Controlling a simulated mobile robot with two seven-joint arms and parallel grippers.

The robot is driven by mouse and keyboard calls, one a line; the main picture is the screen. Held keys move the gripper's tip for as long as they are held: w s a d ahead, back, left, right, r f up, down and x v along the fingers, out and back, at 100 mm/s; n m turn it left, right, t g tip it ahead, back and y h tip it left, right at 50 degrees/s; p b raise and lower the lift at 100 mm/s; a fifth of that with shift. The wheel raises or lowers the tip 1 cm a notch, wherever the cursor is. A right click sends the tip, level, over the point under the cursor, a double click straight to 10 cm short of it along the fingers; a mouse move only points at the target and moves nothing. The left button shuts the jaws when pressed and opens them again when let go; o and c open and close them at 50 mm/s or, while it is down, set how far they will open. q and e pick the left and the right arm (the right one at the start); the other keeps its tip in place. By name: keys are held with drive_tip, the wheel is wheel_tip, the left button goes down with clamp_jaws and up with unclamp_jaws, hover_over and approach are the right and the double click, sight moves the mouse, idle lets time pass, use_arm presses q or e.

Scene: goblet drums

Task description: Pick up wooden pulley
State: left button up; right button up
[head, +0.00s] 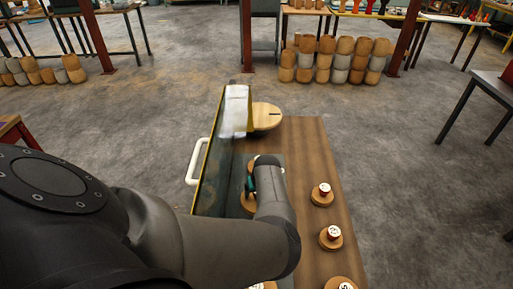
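A round pale wooden disc (266,116) with a dark slot lies at the far end of the wooden table (305,150), beside a tall panel. It may be the wooden pulley. Several smaller round wooden pieces with red and white tops stand along the right side, such as this wooden piece (322,194) and this one (331,237). Another wooden piece (247,204) is partly covered by my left arm, with a dark green part above it. My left arm reaches over the table from the left. Its fingers are hidden behind the arm. My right gripper is not in view.
A tall upright glossy panel (220,140) runs along the table's left edge, with a white handle (195,162) outside it. Open grey floor (410,180) lies to the right. Stacked drums (335,60) and dark red posts stand at the back.

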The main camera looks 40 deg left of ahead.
use_arm(q)
clamp_jaws()
idle(0.8)
